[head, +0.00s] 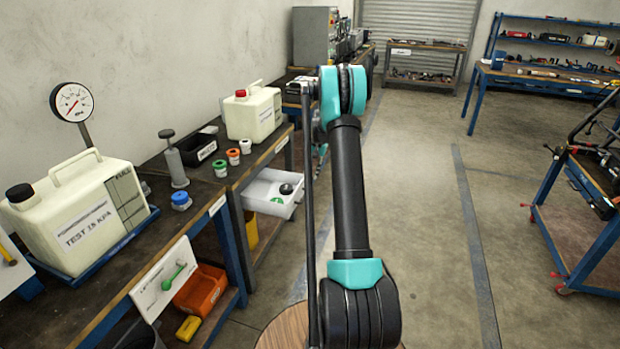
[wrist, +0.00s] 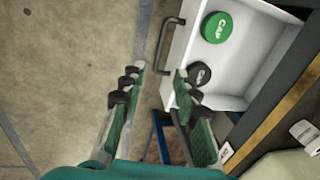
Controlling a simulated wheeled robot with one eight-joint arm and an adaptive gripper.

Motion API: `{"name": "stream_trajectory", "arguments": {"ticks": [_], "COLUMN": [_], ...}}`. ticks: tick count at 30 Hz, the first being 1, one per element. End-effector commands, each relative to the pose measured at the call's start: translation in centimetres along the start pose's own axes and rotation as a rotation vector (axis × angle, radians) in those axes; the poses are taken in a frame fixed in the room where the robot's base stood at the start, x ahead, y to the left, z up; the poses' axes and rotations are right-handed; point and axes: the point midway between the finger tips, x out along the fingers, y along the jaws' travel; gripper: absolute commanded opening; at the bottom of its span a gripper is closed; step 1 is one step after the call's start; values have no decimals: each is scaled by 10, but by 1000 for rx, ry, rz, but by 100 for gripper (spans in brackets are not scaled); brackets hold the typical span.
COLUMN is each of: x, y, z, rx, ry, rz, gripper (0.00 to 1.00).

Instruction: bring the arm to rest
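My arm (head: 350,190) reaches forward from the bottom of the head view, its far end raised beside the bench. In the wrist view my gripper (wrist: 160,78) is open, its two green-padded fingers apart with nothing between them. Below it in that view's depth is an open white drawer (wrist: 245,60) holding a green cap (wrist: 217,27) and a black cap (wrist: 199,73). The right finger overlaps the drawer's edge in the picture; no contact can be made out. In the head view the gripper is largely hidden behind the arm.
The bench on the left bears a test jug (head: 75,215), a gauge (head: 72,102), a red-capped jug (head: 252,113) and small cups. The drawer (head: 262,186) sticks out below the bench. A blue cart (head: 590,200) stands at right. The floor (head: 430,220) between is clear.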

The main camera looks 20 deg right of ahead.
Motion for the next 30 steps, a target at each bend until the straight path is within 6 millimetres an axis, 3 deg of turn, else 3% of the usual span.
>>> {"name": "stream_trajectory", "arguments": {"ticks": [13,17,23,30], "x": [-2,-12,-49,-91], "y": [0,-3,-7,-3], "z": [1,12,64,145], "rx": [-1,-18,-93,-201], "ry": [0,8,43,94], "rz": [0,1,8,17], "gripper": [31,31,31,31]}}
